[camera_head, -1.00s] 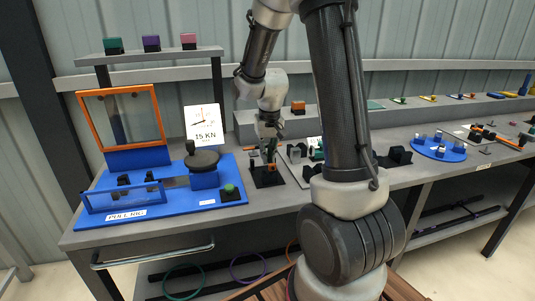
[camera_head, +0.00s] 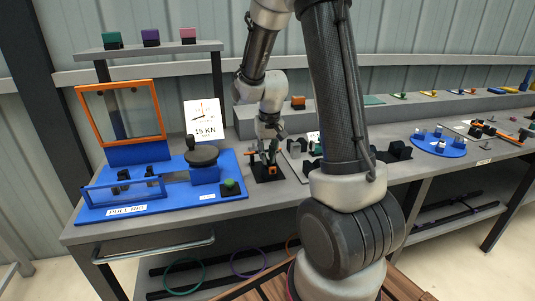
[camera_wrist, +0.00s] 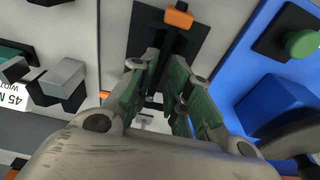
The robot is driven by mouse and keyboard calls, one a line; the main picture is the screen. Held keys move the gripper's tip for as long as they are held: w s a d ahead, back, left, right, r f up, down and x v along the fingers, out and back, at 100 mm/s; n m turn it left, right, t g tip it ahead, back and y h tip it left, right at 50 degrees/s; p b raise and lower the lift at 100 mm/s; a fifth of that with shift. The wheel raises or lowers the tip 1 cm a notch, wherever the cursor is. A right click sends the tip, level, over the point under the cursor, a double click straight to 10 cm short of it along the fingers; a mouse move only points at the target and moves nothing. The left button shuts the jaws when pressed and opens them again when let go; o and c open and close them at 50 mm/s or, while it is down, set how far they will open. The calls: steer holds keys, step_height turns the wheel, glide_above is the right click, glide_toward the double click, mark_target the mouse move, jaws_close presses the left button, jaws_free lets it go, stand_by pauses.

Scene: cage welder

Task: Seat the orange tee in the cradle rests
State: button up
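A small orange piece, which looks like the tee (camera_wrist: 178,17), sits on a black stand (camera_wrist: 150,32) at the top of the wrist view. In the head view the orange piece (camera_head: 271,169) shows low on the black stand (camera_head: 266,178), just right of the blue rig. My gripper (camera_wrist: 166,60) points at the stand with its green-padded fingers apart. Nothing is clearly held between them. In the head view my gripper (camera_head: 268,155) is right above the stand. The fingers partly hide the stand, so I cannot tell how the tee lies in the rests.
The blue pull rig (camera_head: 110,205) with its green button (camera_head: 230,187) stands close on the left. Grey and black blocks (camera_wrist: 63,78) lie on the other side of the stand. A blue round tray (camera_head: 438,147) is farther right on the bench.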

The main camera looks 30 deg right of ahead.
mark_target(269, 164)
steer(key=shift+o, duration=0.2)
step_height(269, 164, up, 12)
steer(key=s, duration=0.1)
steer(key=shift+s+a, duration=0.2)
steer(key=shift+s, duration=0.15)
steer(key=shift+s+f, duration=0.1)
steer(key=shift+f, duration=0.05)
stand_by(0.4)
steer(key=s+a+r+n+t, duration=0.1)
steer(key=s+r, duration=0.1)
steer(key=s, duration=0.5)
steer(key=s+a+r+n, duration=0.1)
steer(key=s+a+r, duration=0.1)
steer(key=s, duration=0.5)
steer(key=s+a+r+n+t, duration=0.1)
steer(key=s+r, duration=0.2)
steer(key=s, duration=0.4)
steer(key=shift+s+a+r+t, duration=0.25)
steer(key=shift+s+a+t, duration=0.05)
steer(key=shift+s+a, duration=0.1)
